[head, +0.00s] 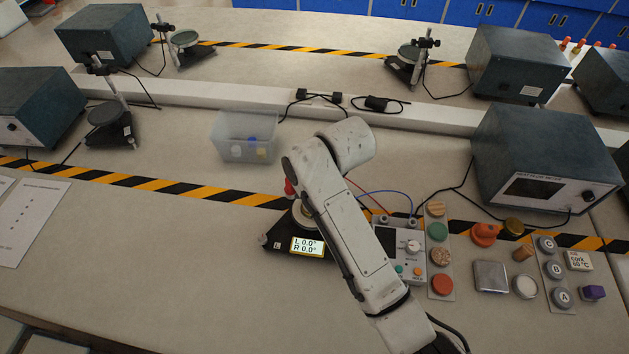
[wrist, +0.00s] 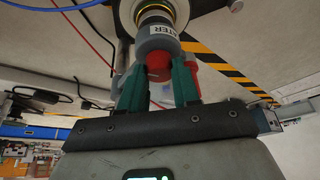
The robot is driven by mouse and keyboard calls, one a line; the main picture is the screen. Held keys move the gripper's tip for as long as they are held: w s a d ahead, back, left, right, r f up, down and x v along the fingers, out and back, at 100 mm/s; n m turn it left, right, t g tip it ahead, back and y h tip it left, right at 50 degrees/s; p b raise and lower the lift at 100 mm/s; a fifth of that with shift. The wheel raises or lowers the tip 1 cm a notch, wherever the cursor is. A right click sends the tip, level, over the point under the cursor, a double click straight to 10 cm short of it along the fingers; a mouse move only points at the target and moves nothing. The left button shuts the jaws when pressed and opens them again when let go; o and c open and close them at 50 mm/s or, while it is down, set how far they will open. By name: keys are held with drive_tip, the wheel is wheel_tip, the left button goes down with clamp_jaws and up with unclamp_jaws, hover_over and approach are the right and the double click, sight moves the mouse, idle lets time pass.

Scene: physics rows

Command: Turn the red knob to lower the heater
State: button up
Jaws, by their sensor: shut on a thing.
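The red knob (wrist: 158,66) sits at the end of a grey cylinder (wrist: 157,38) whose label is partly visible and ends in "TER". My gripper (wrist: 159,80) has its green fingers on either side of the knob and is shut on it. In the head view, a small red part (head: 289,187) shows just left of my arm, above the round stand. My arm hides the gripper and most of the heater there. A display (head: 308,247) at the stand's front reads L 0.0° and R 0.0°.
A control box with a white dial (head: 412,246) stands right of my arm, beside a strip of coloured discs (head: 438,231). A clear bin (head: 244,138) stands behind. A large dark meter (head: 545,160) is at the right.

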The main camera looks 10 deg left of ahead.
drive_tip(key=m, duration=0.2)
drive_tip(key=m+t+h, duration=0.1)
drive_tip(key=m, duration=0.1)
drive_tip(key=shift+a+r+m, duration=0.1)
drive_tip(key=shift+a+m, duration=0.05)
drive_tip(key=shift+m, duration=0.15)
drive_tip(key=shift+m+h, duration=1)
drive_tip(key=shift+m, duration=0.9)
drive_tip(key=o, duration=0.8)
drive_tip(key=shift+c, duration=0.2)
drive_tip(key=shift+s, duration=0.1)
drive_tip(key=b+v, duration=0.1)
drive_tip(key=v, duration=0.9)
drive_tip(key=shift+s+r+b, duration=0.25)
drive_tip(key=shift+r+b, duration=0.05)
drive_tip(key=shift+b, duration=0.1)
drive_tip(key=shift+a, duration=0.1)
